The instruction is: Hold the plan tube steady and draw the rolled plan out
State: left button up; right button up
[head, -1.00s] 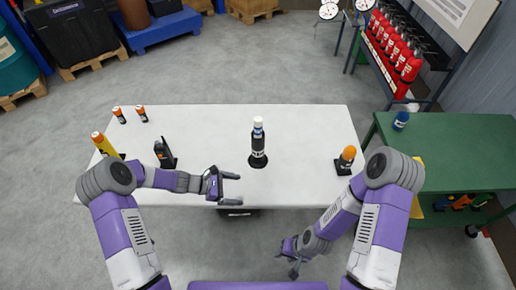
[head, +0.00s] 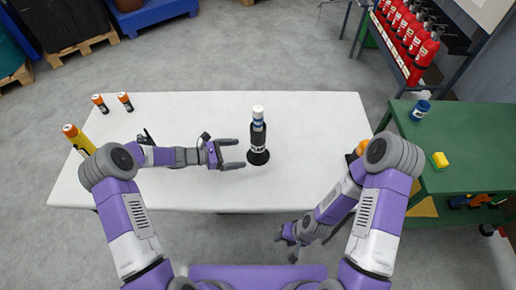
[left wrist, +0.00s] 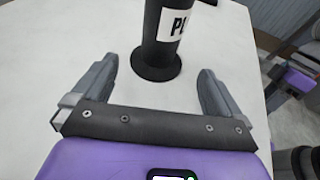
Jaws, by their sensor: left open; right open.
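The plan tube (head: 258,138) stands upright on the white table, black with a white label and a round black base. A white-topped roll with a blue band (head: 258,114) shows at its upper end. In the left wrist view the tube (left wrist: 158,50) stands just beyond the fingertips, its label partly readable and its top out of frame. My left gripper (head: 242,153) is open, level and pointing at the tube from the left, apart from it; its fingers also show in the left wrist view (left wrist: 158,85). My right gripper (head: 285,248) is open and empty, off the table's front edge.
An orange-topped item (head: 362,147) is partly hidden by my right arm. A green cart (head: 460,140) stands right. The white table (head: 310,130) is clear around the tube.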

aim_at(255, 152)
pick_arm(q)
jog(key=b+x, duration=0.3)
jog(key=x, duration=0.5)
jog(key=shift+w+d+f, duration=0.1)
jog(key=shift+f, duration=0.05)
jog(key=c, duration=1.1)
